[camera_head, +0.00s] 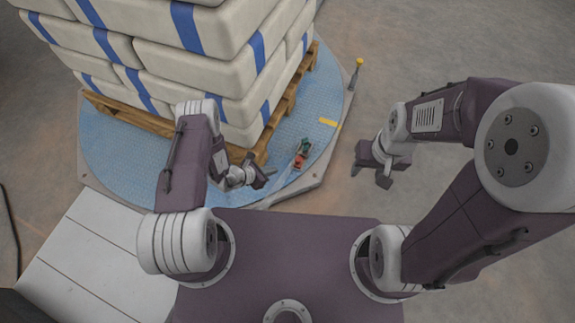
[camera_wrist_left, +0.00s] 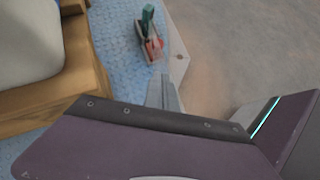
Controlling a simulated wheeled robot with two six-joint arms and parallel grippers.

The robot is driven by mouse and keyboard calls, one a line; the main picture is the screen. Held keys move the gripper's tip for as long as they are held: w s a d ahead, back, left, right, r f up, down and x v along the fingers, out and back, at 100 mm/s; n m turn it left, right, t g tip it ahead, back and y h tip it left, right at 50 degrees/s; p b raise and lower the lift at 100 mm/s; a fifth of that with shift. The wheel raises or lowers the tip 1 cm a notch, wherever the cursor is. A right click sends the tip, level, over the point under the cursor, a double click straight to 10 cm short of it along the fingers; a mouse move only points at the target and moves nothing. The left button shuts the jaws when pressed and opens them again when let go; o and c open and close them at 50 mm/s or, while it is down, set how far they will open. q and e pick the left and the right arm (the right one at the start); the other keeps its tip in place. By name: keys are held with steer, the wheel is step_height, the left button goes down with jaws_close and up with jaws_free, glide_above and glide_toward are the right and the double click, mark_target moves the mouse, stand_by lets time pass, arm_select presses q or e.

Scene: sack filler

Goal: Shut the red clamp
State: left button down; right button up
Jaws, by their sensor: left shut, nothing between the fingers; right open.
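The red clamp (camera_head: 300,161) sits near the edge of the blue round platform, with a dark green part (camera_head: 305,146) beside its red part. In the left wrist view the red clamp (camera_wrist_left: 153,48) is at the top centre, and its green part stands up from it. I cannot tell whether the clamp is open or shut. My left gripper (camera_head: 266,177) is shut and empty, to the left of the clamp and apart from it. Its grey fingers (camera_wrist_left: 164,93) point towards the clamp in the wrist view. My right gripper (camera_head: 369,176) is open and empty, right of the platform.
White sacks with blue bands (camera_head: 190,60) are stacked on a wooden pallet (camera_head: 285,105), close to my left gripper. The pallet rests on the blue platform (camera_head: 110,155). A yellow-topped post (camera_head: 357,70) stands at the platform's right edge. The floor at the right is clear.

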mark_target(299, 159)
arm_select(q)
steer(key=shift+a+f, duration=0.4)
steer(key=shift+f, duration=0.25)
steer(key=b+x, duration=0.6)
steer(key=x, duration=0.3)
steer(key=shift+w+f+b, duration=0.15)
steer(key=shift+f+b, duration=0.15)
steer(key=shift+f, duration=0.15)
steer(key=w+d+b, duration=0.2)
steer(key=shift+w+d+f, duration=0.15)
steer(key=shift+w+d, duration=0.1)
steer(key=shift+w, duration=0.05)
steer(key=shift+w+d, duration=0.35)
